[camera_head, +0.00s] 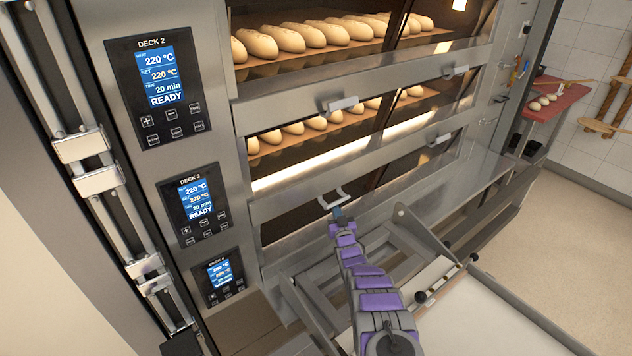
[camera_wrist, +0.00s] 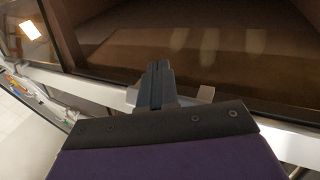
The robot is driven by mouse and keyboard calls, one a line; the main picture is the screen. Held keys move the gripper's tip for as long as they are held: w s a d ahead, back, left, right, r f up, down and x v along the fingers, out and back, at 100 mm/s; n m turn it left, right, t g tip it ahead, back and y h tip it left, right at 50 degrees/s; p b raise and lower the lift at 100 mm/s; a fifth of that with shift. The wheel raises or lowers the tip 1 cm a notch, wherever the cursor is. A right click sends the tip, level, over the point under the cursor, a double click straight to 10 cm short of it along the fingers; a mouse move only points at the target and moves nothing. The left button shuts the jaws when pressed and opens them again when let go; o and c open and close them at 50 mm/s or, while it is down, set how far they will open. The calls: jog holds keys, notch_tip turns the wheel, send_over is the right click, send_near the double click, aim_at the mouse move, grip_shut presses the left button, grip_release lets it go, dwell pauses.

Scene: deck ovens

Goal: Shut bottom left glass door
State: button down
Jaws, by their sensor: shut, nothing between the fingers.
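The bottom left glass door (camera_head: 290,225) is the dark pane low on the oven front in the head view, right of the lowest control panel. Its pale bar handle (camera_head: 333,198) sticks out in front of the pane. I cannot tell exactly how far the door stands open. My gripper (camera_head: 337,212) is shut and empty, with its tip at or just beside the handle. In the wrist view my gripper (camera_wrist: 159,68) points across a pale metal rail (camera_wrist: 95,87) toward a brown chamber. A handle end (camera_wrist: 205,94) shows just right of the fingers; contact is unclear.
Upper decks hold several loaves (camera_head: 310,35) behind glass, with another handle (camera_head: 340,104) above. Control panels (camera_head: 196,200) line the left. A metal frame with a pale surface (camera_head: 480,315) stands close right of my arm. Open floor (camera_head: 570,220) lies at the right.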

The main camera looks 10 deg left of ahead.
aim_at(338, 202)
dwell(0.4)
jog(key=shift+r+p, duration=1.1)
jog(key=shift+r, duration=1.2)
jog(key=shift+s+d+f+p, duration=0.15)
jog(key=shift+s+f+p, duration=0.1)
jog(key=shift+s+p, duration=0.1)
jog(key=f+p+v, duration=0.1)
jog(key=p+v, duration=0.2)
jog(key=v, duration=0.3)
jog(key=shift+s+p, duration=0.25)
jog(key=shift+p, duration=0.05)
jog(key=shift+d+f, duration=0.1)
jog(key=shift+d, duration=0.05)
jog(key=shift+w, duration=0.1)
